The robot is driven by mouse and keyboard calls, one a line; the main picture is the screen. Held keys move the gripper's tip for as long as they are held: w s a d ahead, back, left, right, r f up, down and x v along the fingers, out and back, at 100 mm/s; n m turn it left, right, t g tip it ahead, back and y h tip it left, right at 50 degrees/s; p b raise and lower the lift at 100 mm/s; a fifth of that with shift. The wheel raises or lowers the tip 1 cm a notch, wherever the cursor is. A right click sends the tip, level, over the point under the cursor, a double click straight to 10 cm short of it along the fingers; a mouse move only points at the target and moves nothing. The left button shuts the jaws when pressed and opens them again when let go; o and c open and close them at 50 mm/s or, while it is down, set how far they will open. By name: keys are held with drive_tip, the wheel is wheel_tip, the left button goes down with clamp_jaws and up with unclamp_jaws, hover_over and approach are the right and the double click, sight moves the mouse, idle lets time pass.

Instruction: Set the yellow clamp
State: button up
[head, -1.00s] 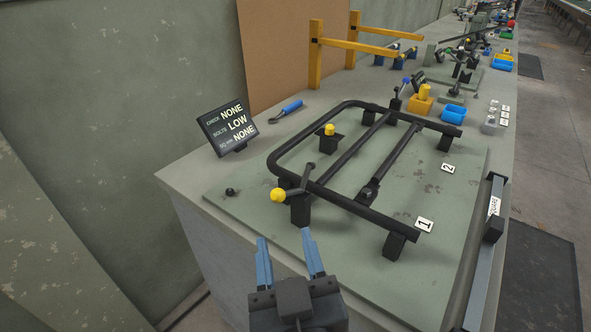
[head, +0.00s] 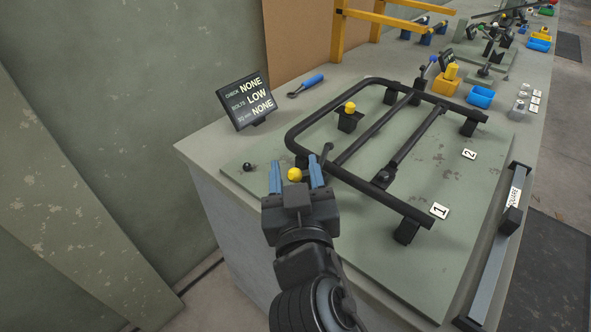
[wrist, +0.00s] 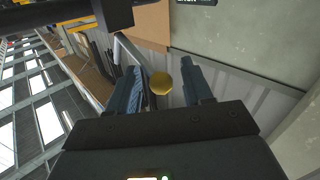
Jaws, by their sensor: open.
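The yellow clamp's ball knob (head: 294,174) is at the near left corner of the black tubular frame (head: 375,187). My gripper (head: 296,177) is open, and in the head view the knob appears between its two blue fingers. In the wrist view the knob (wrist: 161,83) also appears between the open fingers (wrist: 163,88), with gaps on both sides. I cannot tell its exact depth. My gripper hides most of the clamp's body.
The frame rests on a green plate (head: 447,200). A yellow-topped black block (head: 350,121) stands inside the frame. A sign (head: 247,101) reading NONE, LOW, NONE stands at left, near a blue-handled tool (head: 306,86). A small black knob (head: 247,167) sits at the plate's left corner.

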clamp_jaws()
idle(0.3)
drive_tip(key=shift+s+a, duration=0.1)
